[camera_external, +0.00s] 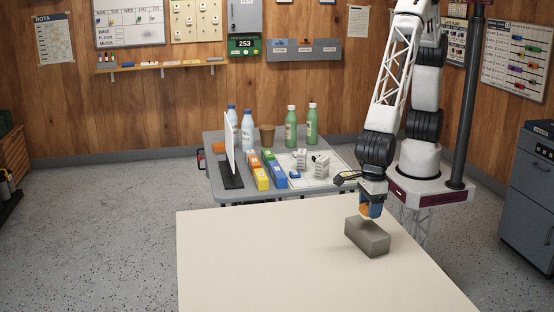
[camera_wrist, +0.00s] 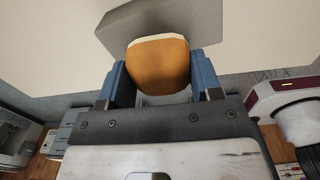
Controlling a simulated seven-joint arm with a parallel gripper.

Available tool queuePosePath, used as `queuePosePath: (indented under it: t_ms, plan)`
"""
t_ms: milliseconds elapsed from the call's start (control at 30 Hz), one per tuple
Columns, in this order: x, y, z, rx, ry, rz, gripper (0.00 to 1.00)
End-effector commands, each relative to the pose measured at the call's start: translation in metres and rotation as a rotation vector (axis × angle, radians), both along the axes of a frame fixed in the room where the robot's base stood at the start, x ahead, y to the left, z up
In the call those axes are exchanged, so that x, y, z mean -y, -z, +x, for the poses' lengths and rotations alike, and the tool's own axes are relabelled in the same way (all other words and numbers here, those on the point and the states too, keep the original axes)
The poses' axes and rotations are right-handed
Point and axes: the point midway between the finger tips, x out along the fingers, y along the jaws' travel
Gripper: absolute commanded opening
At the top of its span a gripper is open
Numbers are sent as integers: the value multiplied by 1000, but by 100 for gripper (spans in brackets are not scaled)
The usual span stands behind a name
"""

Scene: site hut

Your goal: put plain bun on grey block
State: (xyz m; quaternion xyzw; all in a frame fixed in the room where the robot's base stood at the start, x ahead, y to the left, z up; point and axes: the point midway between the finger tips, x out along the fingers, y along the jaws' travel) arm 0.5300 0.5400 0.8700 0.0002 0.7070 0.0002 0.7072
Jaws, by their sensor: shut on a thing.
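The plain bun (camera_wrist: 158,65), orange-brown with a pale edge, is held between the two blue fingers of my gripper (camera_wrist: 155,80) in the wrist view. In the external view my gripper (camera_external: 371,208) points down over the grey block (camera_external: 367,239), with a bit of the orange bun (camera_external: 366,211) showing between the fingers. The grey block lies on the cream table. In the wrist view the block (camera_wrist: 205,18) shows behind the bun, which hides part of it. I cannot tell whether the bun touches the block's top.
The cream table (camera_external: 260,255) is otherwise bare, with free room left of the block. Behind it a grey table (camera_external: 213,162) carries bottles, coloured boxes, a brown cup and a white upright panel. A dark pole (camera_external: 468,100) stands beside my arm.

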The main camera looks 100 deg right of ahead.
Motion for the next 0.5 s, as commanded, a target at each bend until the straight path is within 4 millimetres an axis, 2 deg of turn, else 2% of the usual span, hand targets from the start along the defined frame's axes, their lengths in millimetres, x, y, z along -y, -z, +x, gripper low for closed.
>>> queuePosePath:
  t_ms: [233, 500]
  plan:
    - [0, 29, 0, -1, 0, -1, 35]
    - [0, 35, 0, 0, 0, 0, 35]
